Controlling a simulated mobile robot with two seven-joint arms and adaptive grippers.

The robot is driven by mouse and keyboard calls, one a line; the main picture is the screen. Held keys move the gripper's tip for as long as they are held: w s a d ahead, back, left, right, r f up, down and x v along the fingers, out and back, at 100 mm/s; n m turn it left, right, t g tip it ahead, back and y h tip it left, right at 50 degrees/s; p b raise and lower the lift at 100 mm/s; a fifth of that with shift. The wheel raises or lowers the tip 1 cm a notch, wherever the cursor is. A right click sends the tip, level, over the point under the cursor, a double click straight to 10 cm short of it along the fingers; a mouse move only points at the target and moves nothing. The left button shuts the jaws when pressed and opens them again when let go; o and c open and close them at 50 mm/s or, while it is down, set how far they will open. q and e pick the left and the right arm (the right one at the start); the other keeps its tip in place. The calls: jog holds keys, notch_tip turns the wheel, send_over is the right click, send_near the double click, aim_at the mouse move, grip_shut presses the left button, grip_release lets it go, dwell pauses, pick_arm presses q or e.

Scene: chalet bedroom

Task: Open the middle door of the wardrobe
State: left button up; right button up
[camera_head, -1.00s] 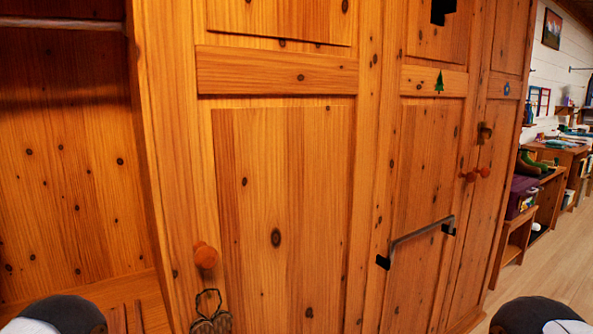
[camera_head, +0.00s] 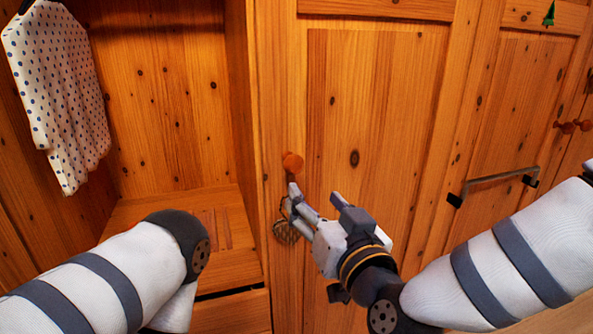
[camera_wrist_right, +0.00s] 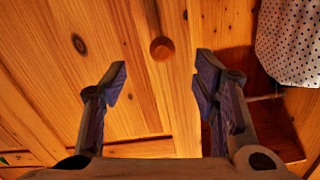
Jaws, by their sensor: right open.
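The wardrobe's middle door (camera_head: 400,120) is a knotty pine panel and looks shut. Its round orange-red knob (camera_head: 292,162) sits near the door's left edge. My right gripper (camera_head: 312,203) is just below and in front of the knob, with its fingers open and nothing between them. In the right wrist view the knob (camera_wrist_right: 162,48) shows beyond the gap between the open fingertips (camera_wrist_right: 161,75), apart from both. My left arm comes in at the lower left; its gripper is out of the picture.
Left of the door is an open compartment (camera_head: 165,90) with a dotted white garment (camera_head: 62,95) hanging in it. A metal bar handle (camera_head: 500,180) sits on the panel to the right.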

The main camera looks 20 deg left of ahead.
aim_at(296, 169)
jog(key=x, duration=0.4)
jog(key=b+x, duration=0.1)
jog(key=x, duration=0.2)
jog(key=r+x, duration=0.1)
jog(key=x, duration=0.3)
jog(key=shift+w+a+b, duration=0.25)
jog(key=shift+b, duration=0.05)
jog(key=shift+w+a+r, duration=0.25)
jog(key=shift+w, duration=0.15)
pick_arm(q)
jog(key=shift+s+f+g, duration=0.4)
jog(key=shift+s+f, duration=0.55)
jog(key=shift+f, duration=0.1)
pick_arm(e)
grip_shut()
